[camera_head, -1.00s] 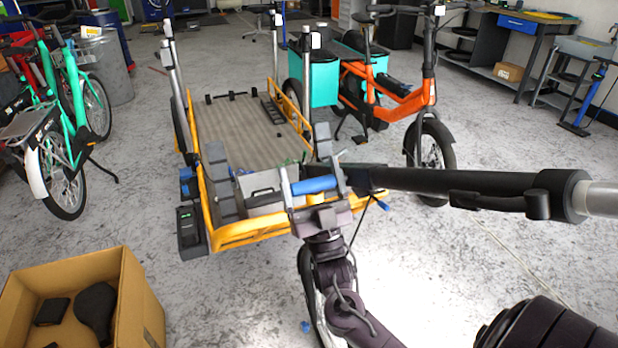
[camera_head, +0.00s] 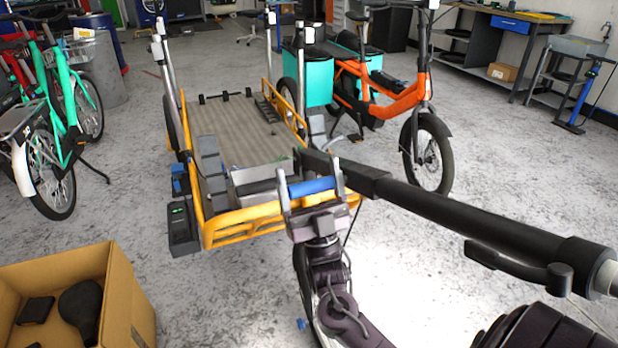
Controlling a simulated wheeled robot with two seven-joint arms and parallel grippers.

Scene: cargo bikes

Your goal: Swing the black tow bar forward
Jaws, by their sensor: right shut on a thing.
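The black tow bar (camera_head: 430,208) runs from the front of the yellow-framed cargo trailer (camera_head: 240,226) down to the right. Its grey end (camera_head: 606,280) is cut off by the right edge of the picture. A short black lever (camera_head: 510,268) sits under its outer part. My right gripper (camera_head: 311,187) is at the trailer's front, by the inner end of the bar. It is shut on a blue cylindrical grip (camera_head: 312,187). The gripper hides how the grip joins the bar. My left gripper is not in view.
An orange cargo bike (camera_head: 385,97) with teal bags stands behind the bar. A green bike (camera_head: 62,150) is at left. A cardboard box (camera_head: 125,300) with black parts is at lower left. A workbench (camera_head: 510,40) is at the back right.

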